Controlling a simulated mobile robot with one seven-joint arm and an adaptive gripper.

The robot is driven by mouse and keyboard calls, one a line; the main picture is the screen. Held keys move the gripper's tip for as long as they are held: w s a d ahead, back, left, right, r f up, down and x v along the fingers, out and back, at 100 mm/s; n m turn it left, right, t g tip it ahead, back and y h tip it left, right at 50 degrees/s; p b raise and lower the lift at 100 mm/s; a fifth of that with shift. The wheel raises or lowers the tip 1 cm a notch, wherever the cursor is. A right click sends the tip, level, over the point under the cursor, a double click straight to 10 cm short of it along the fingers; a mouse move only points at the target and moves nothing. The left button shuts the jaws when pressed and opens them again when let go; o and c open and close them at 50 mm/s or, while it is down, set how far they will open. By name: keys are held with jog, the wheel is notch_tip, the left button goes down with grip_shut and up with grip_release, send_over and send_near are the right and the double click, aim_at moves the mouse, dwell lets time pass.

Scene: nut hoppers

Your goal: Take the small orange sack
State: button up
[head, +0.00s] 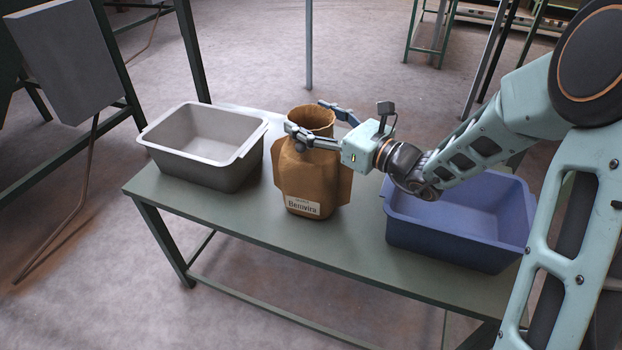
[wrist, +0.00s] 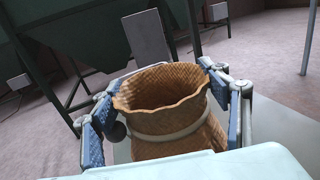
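The small orange sack (head: 308,180) stands upright on the middle of the green table. It is orange-brown and woven, with an open rolled mouth and a white label reading something like "Benvira". My gripper (head: 318,122) reaches in from the right at the height of the sack's neck. Its fingers are spread, one on each side of the neck. In the wrist view the sack (wrist: 165,105), with a pale band round its neck, sits between the blue finger pads of my gripper (wrist: 165,120). A gap shows on the left; the right pad is close, and contact there is unclear.
A grey bin (head: 215,150) stands on the table left of the sack. A blue bin (head: 455,225) stands to the right, below my arm. Both look empty. The green table (head: 250,225) is bare in front of the sack. Metal frames stand behind and at left.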

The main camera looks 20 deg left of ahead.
jog(key=c, duration=0.8)
jog(key=shift+c, duration=0.3)
jog(key=shift+r, duration=0.15)
